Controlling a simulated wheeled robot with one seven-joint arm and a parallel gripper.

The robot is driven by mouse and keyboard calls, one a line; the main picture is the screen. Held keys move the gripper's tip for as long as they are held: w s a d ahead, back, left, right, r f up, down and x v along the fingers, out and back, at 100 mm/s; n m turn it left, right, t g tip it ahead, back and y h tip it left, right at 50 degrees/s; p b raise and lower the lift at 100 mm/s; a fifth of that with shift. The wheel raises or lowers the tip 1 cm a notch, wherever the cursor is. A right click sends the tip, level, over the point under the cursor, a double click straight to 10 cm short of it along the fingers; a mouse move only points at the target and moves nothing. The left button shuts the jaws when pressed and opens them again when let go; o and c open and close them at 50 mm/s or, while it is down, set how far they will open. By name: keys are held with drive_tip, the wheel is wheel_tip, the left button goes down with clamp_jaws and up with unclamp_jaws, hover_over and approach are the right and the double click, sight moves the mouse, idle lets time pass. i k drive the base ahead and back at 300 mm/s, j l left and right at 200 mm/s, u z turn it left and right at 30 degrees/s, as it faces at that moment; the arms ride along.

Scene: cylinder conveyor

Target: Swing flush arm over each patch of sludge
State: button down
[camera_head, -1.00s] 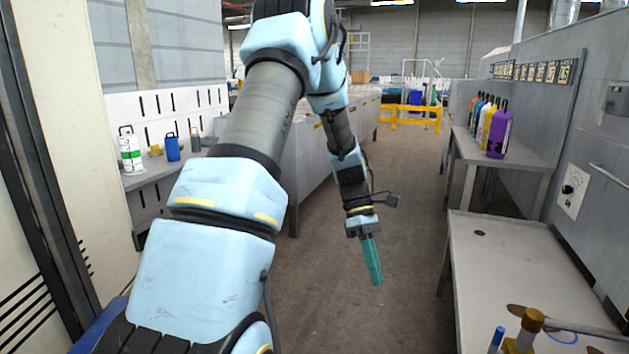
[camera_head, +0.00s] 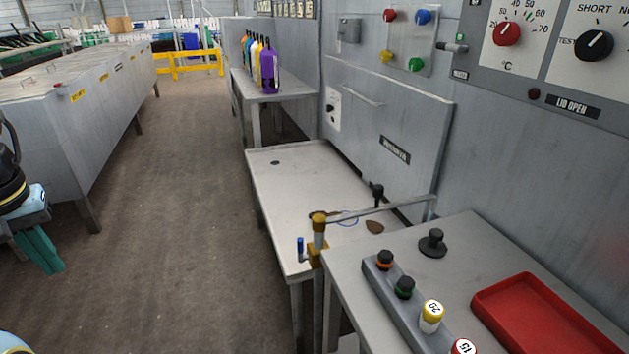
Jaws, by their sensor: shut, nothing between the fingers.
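The flush arm (camera_head: 385,210) is a thin grey pipe running right from a brass pivot post (camera_head: 319,240) at the near edge of the pale work table (camera_head: 300,185). A blue-handled valve (camera_head: 300,246) is on the post's left. One brown sludge patch (camera_head: 375,227) lies on the table just below the pipe. Another brown patch (camera_head: 332,214) shows beside the post, partly hidden by it. A thin blue loop lies near the pipe, between the patches. My gripper (camera_head: 45,252), with teal fingers, is shut and empty at the far left, over the floor, well away from the flush arm.
A nearer bench at right carries a row of capped knobs (camera_head: 404,288), a black knob (camera_head: 433,242) and a red tray (camera_head: 545,318). Control panels line the right wall. Coloured bottles (camera_head: 267,68) stand on a shelf behind. The aisle floor (camera_head: 170,220) is clear.

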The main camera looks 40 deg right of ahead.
sight(320, 221)
drive_tip(key=z, duration=1.1)
drive_tip(key=i+j, duration=0.1)
drive_tip(key=i, duration=0.4)
